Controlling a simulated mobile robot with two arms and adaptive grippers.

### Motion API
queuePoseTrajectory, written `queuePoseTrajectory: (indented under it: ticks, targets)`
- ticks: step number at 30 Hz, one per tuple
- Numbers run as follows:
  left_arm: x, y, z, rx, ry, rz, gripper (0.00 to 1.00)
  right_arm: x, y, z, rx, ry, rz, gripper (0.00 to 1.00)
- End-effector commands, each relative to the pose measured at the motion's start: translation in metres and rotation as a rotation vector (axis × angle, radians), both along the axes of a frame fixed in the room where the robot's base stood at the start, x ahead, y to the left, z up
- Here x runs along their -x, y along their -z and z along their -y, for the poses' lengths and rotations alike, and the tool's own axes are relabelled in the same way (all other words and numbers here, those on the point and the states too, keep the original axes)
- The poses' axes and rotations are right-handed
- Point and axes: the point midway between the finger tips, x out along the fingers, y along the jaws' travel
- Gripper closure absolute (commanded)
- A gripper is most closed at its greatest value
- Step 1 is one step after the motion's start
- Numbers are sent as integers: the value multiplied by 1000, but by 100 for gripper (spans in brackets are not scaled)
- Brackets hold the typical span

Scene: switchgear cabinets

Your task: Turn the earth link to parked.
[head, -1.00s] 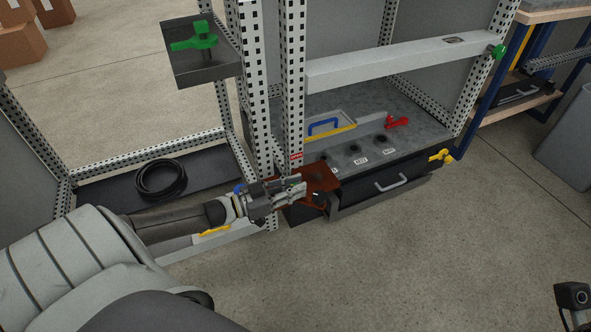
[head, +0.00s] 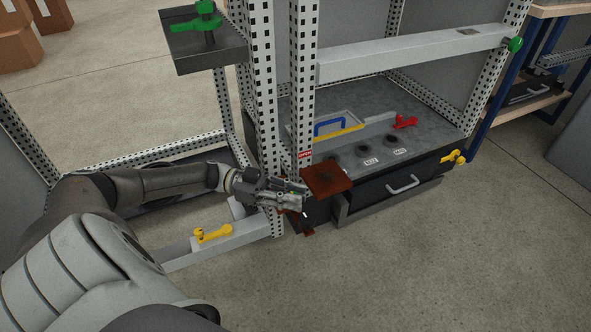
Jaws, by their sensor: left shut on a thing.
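A reddish-brown plate-like part (head: 326,178), which looks like the earth link, stands at the front left corner of the cabinet's grey deck, beside the perforated post. More of the same brown shows lower down (head: 308,233), near the floor. My left gripper (head: 304,200) is at the front left of the plate, just below its top face. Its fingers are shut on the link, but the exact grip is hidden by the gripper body. A small red label (head: 304,155) is on the post behind the plate. My right gripper is not in view.
Below is a drawer with a grey handle (head: 403,187). Yellow handles (head: 213,234) and a green handle (head: 205,22) sit on the frame. The floor in front is clear.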

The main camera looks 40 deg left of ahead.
Motion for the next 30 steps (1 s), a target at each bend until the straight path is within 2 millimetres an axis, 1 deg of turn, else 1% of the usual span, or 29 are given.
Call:
queuePoseTrajectory:
  ticks: [6, 18, 19, 23, 24, 30]
  targets:
    - [2, 1, 0, 0, 37, -1, 100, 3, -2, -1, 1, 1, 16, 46]
    - [3, 0, 0, 2, 42, 0, 100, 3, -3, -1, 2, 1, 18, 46]
    - [3, 0, 0, 2, 42, 0, 78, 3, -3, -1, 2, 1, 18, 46]
    - [3, 0, 0, 2, 41, 1, 62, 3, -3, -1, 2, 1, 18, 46]
    - [3, 0, 0, 2, 41, 1, 60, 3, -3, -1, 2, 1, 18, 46]
    - [2, 0, 0, 1, 39, 0, 60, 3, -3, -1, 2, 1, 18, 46]
